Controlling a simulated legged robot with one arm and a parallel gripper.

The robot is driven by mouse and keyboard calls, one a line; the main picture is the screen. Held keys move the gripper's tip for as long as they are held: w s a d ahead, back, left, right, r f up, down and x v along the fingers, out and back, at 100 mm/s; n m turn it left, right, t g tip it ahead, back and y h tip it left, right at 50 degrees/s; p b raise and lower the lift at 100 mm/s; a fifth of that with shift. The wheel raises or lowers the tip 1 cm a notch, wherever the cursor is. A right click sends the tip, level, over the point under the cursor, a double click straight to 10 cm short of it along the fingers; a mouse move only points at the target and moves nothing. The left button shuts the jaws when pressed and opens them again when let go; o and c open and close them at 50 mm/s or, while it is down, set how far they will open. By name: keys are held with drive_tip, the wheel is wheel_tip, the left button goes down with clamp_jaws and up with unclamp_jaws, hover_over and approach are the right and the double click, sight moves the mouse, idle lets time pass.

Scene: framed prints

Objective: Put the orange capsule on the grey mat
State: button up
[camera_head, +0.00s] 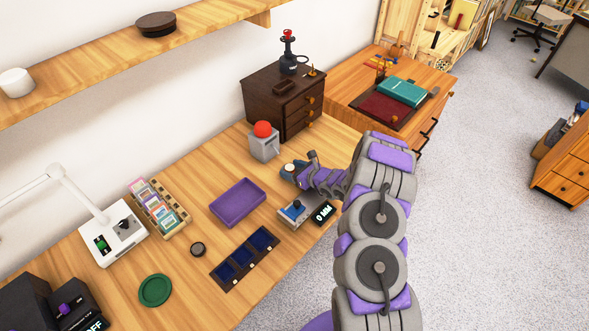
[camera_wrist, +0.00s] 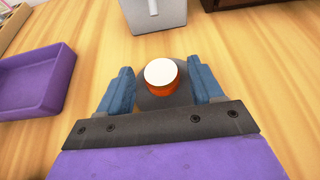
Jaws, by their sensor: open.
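The orange capsule (camera_wrist: 164,80) has a white top and stands upright between my fingers in the wrist view. It appears to rest on a dark grey round surface (camera_wrist: 160,101), which looks like the grey mat; part of this is hidden by my gripper. My gripper (camera_wrist: 160,68) is open, with one blue finger on each side of the capsule and a small gap at both sides. In the head view my gripper (camera_head: 287,172) is low over the desk, and the capsule's pale top (camera_head: 289,167) shows there; the mat is mostly hidden.
A grey box with a red ball top (camera_head: 264,143) stands just beyond my gripper. A purple tray (camera_head: 237,203) lies to the left. A device with a small display (camera_head: 323,212) and a dark blue compartment tray (camera_head: 245,259) are nearer. A green disc (camera_head: 155,290) lies at front left.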

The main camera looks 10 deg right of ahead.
drive_tip(key=shift+d, duration=0.4)
drive_tip(key=shift+r, duration=0.1)
drive_tip(key=p+v, duration=0.3)
drive_tip(key=v, duration=0.9)
drive_tip(key=s+a+r+n+g+y, duration=0.35)
drive_tip(key=a+r+n, duration=0.35)
drive_tip(key=a+r, duration=0.35)
drive_tip(key=s+a+r+n+g+y, duration=0.4)
drive_tip(key=a+r+n, duration=0.4)
drive_tip(key=r, duration=0.4)
drive_tip(key=s+a+r+n+g+h, duration=0.1)
drive_tip(key=s+r+n+g+h, duration=0.15)
drive_tip(key=s, duration=0.55)
drive_tip(key=s+a+r+n+g+h, duration=0.15)
drive_tip(key=s+n, duration=0.25)
drive_tip(key=s, duration=0.4)
drive_tip(key=s+r+n+g+h, duration=0.2)
drive_tip(key=s+n+h, duration=0.15)
drive_tip(key=s, duration=0.45)
drive_tip(key=s+d+r+n+h, duration=0.1)
drive_tip(key=s+d+n+h, duration=0.3)
drive_tip(key=s+d+h, duration=0.3)
drive_tip(key=s+d, duration=0.4)
drive_tip(key=d, duration=0.3)
drive_tip(key=shift+s+t+h, duration=0.2)
drive_tip(key=shift+t+h, duration=0.1)
drive_tip(key=shift+t, duration=0.05)
